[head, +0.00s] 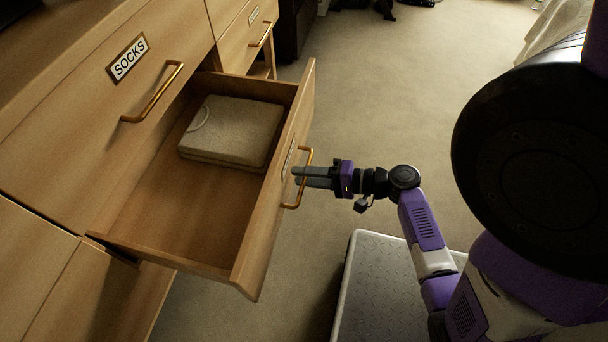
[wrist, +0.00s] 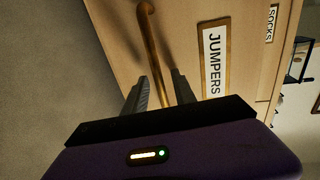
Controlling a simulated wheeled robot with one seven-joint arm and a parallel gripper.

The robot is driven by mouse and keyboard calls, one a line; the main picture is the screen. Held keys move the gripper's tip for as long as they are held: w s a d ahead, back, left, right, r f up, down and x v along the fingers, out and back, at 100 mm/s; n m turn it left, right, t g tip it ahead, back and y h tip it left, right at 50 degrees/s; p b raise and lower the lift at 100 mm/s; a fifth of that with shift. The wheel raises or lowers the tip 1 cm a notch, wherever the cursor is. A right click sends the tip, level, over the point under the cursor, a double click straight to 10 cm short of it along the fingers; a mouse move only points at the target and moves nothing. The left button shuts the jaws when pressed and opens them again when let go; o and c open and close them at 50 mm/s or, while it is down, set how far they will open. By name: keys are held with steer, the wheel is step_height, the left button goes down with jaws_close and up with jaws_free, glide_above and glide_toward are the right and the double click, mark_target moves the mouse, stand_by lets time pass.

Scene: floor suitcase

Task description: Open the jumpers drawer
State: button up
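The jumpers drawer (head: 262,215) is pulled well out of the wooden chest in the head view. Its JUMPERS label (wrist: 215,62) shows in the wrist view beside its brass bar handle (wrist: 154,50). The handle also shows on the drawer front in the head view (head: 308,165). My gripper (head: 300,174) is at the handle, with one finger on each side of the bar in the wrist view (wrist: 160,85). Gaps seem to show between the fingers and the bar; whether they touch it is hard to tell.
Another labelled drawer (head: 243,40) is farther along. Open carpet (head: 400,90) lies beyond my arm.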

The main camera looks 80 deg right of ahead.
steer(key=p+v, duration=0.1)
steer(key=v, duration=0.6)
steer(key=shift+s+p, duration=0.4)
steer(key=shift+r, duration=0.1)
